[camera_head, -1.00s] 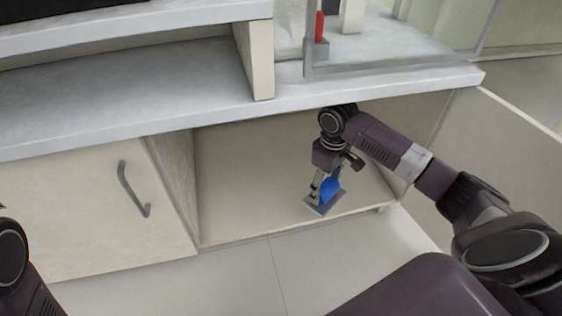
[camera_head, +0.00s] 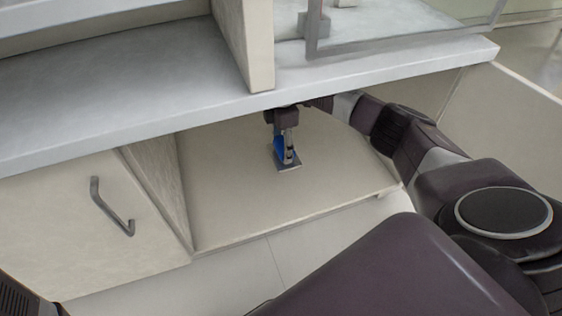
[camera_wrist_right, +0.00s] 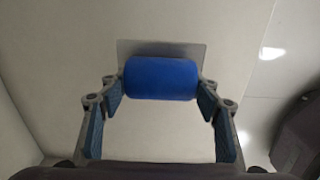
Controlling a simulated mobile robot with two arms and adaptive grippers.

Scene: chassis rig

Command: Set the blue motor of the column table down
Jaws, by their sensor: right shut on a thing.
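The blue motor (camera_head: 279,146) with its flat grey base plate (camera_head: 288,167) is inside the open cabinet in the head view. My right gripper (camera_head: 284,150) reaches in under the countertop and is shut on the motor from above. In the right wrist view the blue cylinder (camera_wrist_right: 160,78) lies between the two fingers of the gripper (camera_wrist_right: 161,90), with the plate behind it. The plate is at or just above the cabinet floor; I cannot tell whether it touches. Of my left arm only a dark part shows at the lower left; its gripper is out of view.
The cabinet floor (camera_head: 230,205) is bare around the motor. The countertop (camera_head: 140,115) overhangs it, and a side wall (camera_head: 155,180) bounds it on the left. A closed door with a handle (camera_head: 110,207) is further left. An open door panel (camera_head: 520,125) stands at the right.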

